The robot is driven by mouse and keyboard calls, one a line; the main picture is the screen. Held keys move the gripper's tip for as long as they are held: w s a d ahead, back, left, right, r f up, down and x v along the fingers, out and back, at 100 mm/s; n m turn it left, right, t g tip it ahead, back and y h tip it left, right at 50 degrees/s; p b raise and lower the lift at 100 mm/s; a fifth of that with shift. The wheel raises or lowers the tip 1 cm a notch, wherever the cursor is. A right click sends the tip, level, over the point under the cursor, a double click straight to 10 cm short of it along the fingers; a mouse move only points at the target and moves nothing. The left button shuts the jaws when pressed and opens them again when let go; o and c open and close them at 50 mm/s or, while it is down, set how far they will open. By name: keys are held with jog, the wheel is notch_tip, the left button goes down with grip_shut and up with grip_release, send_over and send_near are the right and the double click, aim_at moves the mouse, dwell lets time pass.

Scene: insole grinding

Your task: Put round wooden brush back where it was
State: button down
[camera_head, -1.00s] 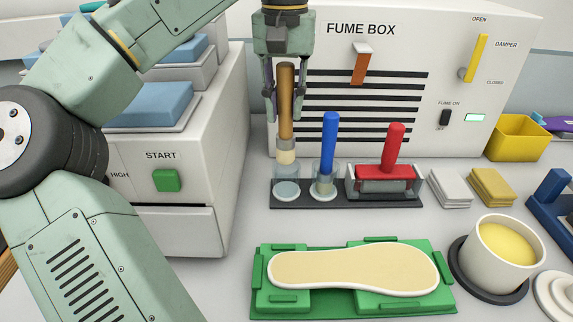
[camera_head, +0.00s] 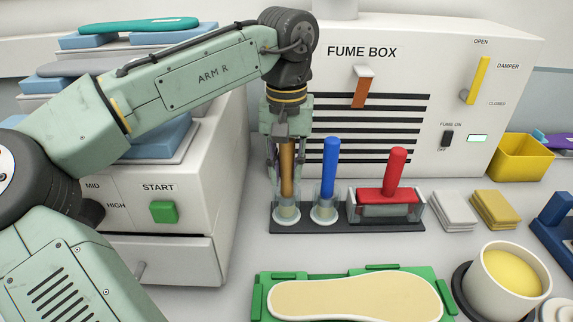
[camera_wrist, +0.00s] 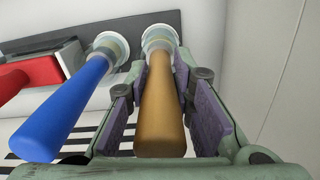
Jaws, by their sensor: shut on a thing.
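The round wooden brush (camera_head: 287,170) has a brown handle and stands upright with its lower end inside the left clear cup (camera_head: 286,214) of the dark rack (camera_head: 350,226). My gripper (camera_head: 287,160) is shut on the brush's handle from above. In the wrist view the brown handle (camera_wrist: 162,115) lies between the purple finger pads, and its far end sits in the round cup (camera_wrist: 159,38). The bristles are hard to make out inside the cup.
A blue-handled brush (camera_head: 330,168) stands in the cup just to the right. A red-handled tool (camera_head: 390,185) sits in the rack's right holder. The fume box (camera_head: 440,60) is close behind. A green fixture with an insole (camera_head: 355,300) lies in front.

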jog(key=shift+f, duration=0.1)
jog(key=c, duration=1.4)
grip_release()
notch_tip(320, 180, up, 12)
jog(key=shift+r+b, duration=0.15)
jog(key=shift+b, duration=0.25)
